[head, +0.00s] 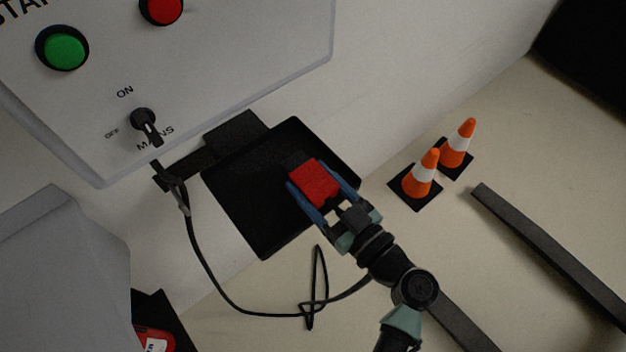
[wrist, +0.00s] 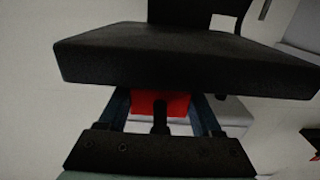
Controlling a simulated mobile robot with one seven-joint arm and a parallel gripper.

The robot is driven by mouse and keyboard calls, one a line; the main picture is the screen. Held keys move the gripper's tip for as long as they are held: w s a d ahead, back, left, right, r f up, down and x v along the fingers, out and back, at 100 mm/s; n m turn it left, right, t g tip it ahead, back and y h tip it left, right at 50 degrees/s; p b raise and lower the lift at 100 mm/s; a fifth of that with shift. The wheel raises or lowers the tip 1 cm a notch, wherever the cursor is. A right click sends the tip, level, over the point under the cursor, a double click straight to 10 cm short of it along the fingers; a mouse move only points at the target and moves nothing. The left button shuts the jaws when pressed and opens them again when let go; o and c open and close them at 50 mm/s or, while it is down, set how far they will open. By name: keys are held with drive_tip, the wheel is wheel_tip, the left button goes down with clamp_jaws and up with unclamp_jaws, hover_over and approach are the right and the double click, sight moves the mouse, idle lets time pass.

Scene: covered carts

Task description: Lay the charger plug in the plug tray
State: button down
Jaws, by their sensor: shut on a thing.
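The charger plug (head: 315,182) is a red block with a dark front end. My gripper (head: 316,184) is shut on it, with one blue finger along each side. In the head view it is over the right part of the black plug tray (head: 240,215). I cannot tell whether the plug touches the tray floor. In the wrist view the tray (wrist: 185,55) is a wide black slab that hides the fingertips and the front of the plug. Only a red strip of the plug (wrist: 175,103) shows there between the fingers.
A grey cart panel with a green button (head: 62,48), a red button (head: 162,7) and a mains switch (head: 144,122) stands at upper left. A black cable (head: 205,270) loops below the tray. Two orange cones (head: 421,174) (head: 457,145) stand to the right.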

drive_tip(key=shift+f+b, duration=0.65)
drive_tip(key=shift+b, duration=0.35)
drive_tip(key=shift+c, duration=0.3)
unclamp_jaws()
drive_tip(key=shift+f, duration=0.1)
drive_tip(key=shift+a+f, duration=0.1)
drive_tip(key=shift+a, duration=0.05)
drive_tip(key=shift+s, duration=0.1)
drive_tip(key=shift+r+p, duration=0.6)
drive_tip(key=shift+p, duration=0.3)
drive_tip(key=shift+r+p, duration=0.25)
drive_tip(key=shift+p, duration=0.05)
drive_tip(key=b+v, duration=0.2)
drive_tip(key=v, duration=1)
drive_tip(key=shift+b, duration=0.35)
